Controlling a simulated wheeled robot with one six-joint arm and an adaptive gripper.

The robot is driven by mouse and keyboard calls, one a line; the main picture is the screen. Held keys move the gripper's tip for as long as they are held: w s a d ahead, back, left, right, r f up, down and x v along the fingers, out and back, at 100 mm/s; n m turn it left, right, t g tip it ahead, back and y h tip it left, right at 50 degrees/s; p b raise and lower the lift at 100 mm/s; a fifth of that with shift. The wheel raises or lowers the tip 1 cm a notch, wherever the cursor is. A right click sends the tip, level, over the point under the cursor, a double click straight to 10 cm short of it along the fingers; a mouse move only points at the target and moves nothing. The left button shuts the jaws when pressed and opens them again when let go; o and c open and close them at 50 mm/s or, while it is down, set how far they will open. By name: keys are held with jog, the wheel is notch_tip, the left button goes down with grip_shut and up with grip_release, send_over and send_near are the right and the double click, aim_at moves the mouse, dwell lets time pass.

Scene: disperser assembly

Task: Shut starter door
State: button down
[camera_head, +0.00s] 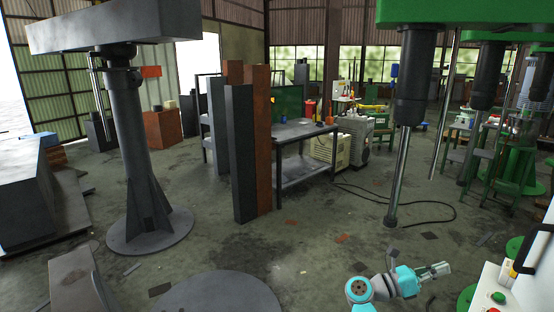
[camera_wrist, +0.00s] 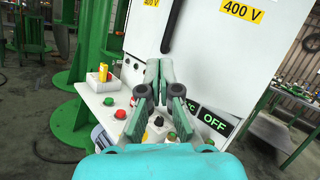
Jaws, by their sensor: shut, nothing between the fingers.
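A white starter cabinet with a yellow 400 V label (camera_wrist: 243,11) and a black-and-green OFF plate (camera_wrist: 214,122) fills the middle and right of the wrist view. A white panel with a black handle (camera_wrist: 172,26) stands beside it, with a second yellow label at its top. I cannot tell for sure which panel is the door or how far it stands open. In the head view the handle (camera_head: 529,246) shows at the right edge. My gripper (camera_wrist: 159,68) is shut and empty in front of the white panels. In the head view my gripper (camera_head: 436,270) is left of the cabinet. Contact is unclear.
Green machine columns (camera_wrist: 90,40) stand at the left. In the head view, a dark workbench (camera_head: 300,131) stands farther back, with open floor before it.

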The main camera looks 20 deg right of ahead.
jog(key=s+a+f+n+t+y, duration=0.2)
jog(key=s+a+f+n+t, duration=0.25)
jog(key=a+n+t, duration=0.55)
jog(key=s+a+f+n+t+y, duration=0.25)
jog(key=s+a+n+t, duration=0.25)
jog(key=a+n+t, duration=0.5)
jog(key=s+a+f+n+t+y, duration=0.1)
jog(key=s+a+f+n+t, duration=0.4)
jog(key=a+n, duration=0.5)
jog(key=s+a+n+g+y, duration=0.1)
jog(key=s+a+n+y, duration=0.5)
jog(key=s+n, duration=0.4)
jog(key=s+a+n+g+y, duration=0.2)
jog(key=s+a+n+y, duration=0.5)
jog(key=s+n+y, duration=0.2)
jog(key=s+n, duration=0.2)
jog(key=n, duration=0.2)
jog(key=shift+s+r+n, duration=0.3)
jog(key=shift+r+n, duration=0.1)
jog(key=shift+w, duration=0.1)
